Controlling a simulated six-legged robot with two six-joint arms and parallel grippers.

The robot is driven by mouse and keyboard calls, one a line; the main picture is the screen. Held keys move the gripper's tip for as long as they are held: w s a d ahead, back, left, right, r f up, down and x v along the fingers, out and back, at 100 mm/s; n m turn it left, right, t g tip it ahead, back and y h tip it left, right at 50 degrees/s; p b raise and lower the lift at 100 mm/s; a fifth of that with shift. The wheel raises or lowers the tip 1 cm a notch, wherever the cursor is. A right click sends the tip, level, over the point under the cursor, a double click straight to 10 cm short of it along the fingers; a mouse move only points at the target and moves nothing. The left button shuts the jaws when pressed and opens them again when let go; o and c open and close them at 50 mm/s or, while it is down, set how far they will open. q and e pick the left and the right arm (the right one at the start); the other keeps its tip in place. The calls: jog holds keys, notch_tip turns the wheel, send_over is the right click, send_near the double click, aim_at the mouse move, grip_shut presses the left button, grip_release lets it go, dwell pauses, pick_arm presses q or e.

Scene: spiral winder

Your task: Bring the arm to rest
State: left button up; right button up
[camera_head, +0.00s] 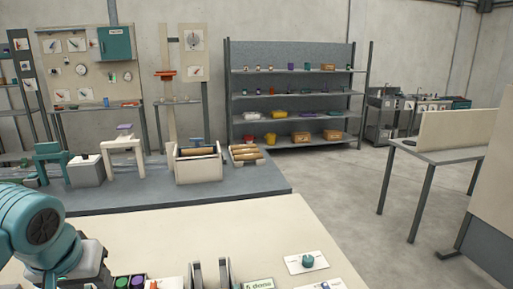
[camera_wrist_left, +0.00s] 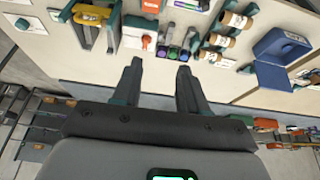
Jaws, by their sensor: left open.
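My left arm (camera_head: 45,230) comes in at the lower left of the head view, its teal joint low over the near pale table. Its gripper is not visible in that view. In the left wrist view my left gripper (camera_wrist_left: 159,68) has its two dark fingers spread apart with nothing between them. The fingers point toward the pale table (camera_wrist_left: 105,65), and the objects there lie beyond the fingertips. I cannot tell the exact height above the table. My right gripper does not show in either view.
In the wrist view a yellow-topped holder (camera_wrist_left: 89,14), purple and green cylinders (camera_wrist_left: 172,42), tan rolls (camera_wrist_left: 235,20) and a blue box (camera_wrist_left: 282,46) lie ahead. In the head view a grey bench (camera_head: 235,188) with machines stands behind; floor at right (camera_head: 340,190) is clear.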

pick_arm(q)
jog(key=w+d+f+m+g+h, duration=0.1)
jog(key=d+f, duration=0.3)
jog(key=f, duration=0.5)
jog(key=d+f+m+g+h, duration=0.1)
jog(key=d+f, duration=0.2)
jog(key=f, duration=0.6)
jog(key=w+d+f+h, duration=0.15)
jog(key=d+f, duration=0.25)
jog(key=f, duration=0.5)
jog(key=s+d+f+b, duration=0.2)
jog(key=s+f, duration=0.3)
jog(key=f, duration=0.3)
jog(key=s+d+f+g+h+b, duration=0.1)
jog(key=s+f+b, duration=0.1)
jog(key=s+f, duration=0.4)
jog(key=s+d+f+n+g+b, duration=0.1)
jog(key=s+f, duration=0.5)
jog(key=f, duration=0.6)
jog(key=shift+d+f+h+b, duration=0.2)
jog(key=shift+d+h+b, duration=0.15)
jog(key=shift+d+b, duration=0.55)
